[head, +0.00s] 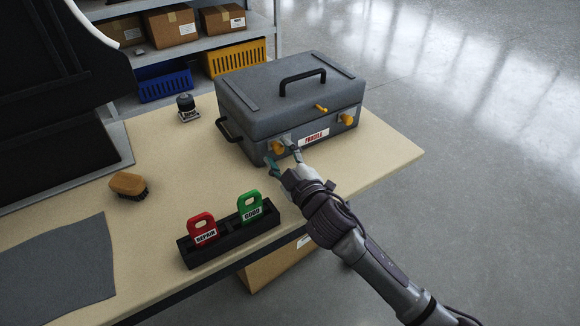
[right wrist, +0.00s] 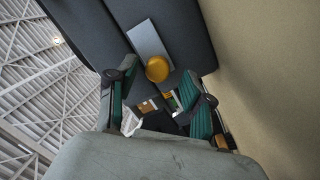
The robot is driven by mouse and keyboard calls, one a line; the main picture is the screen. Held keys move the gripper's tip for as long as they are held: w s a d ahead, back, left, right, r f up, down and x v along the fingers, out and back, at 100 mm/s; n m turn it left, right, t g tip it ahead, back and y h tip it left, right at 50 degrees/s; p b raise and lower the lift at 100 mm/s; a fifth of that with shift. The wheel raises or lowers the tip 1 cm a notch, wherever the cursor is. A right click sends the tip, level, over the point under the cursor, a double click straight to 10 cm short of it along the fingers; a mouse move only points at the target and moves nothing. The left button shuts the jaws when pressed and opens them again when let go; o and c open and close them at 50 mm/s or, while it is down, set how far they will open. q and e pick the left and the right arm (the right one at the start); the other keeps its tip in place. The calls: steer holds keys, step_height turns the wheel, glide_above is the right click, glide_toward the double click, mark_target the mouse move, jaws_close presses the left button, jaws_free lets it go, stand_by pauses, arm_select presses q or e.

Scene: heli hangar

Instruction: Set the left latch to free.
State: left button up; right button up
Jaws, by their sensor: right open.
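A closed grey case (head: 285,95) stands on the table, its front towards the lower right. Its left latch (head: 278,147) is a yellow knob on a light metal plate. It also shows as a round yellow knob in the right wrist view (right wrist: 157,68). The right latch (head: 347,118) is yellow too. My right gripper (head: 284,162) is open and empty just in front of the left latch. In the right wrist view its two fingers (right wrist: 156,88) stand either side of the knob's line, apparently apart from it. My left gripper is out of view.
A black holder (head: 228,244) with a red tag (head: 202,227) and a green tag (head: 249,206) stands at the table's front edge. A brush (head: 129,185), a dark jar (head: 188,107) and a grey mat (head: 60,265) lie left. Shelves with boxes stand behind.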

steer(key=v, duration=1.1)
steer(key=shift+s, duration=0.15)
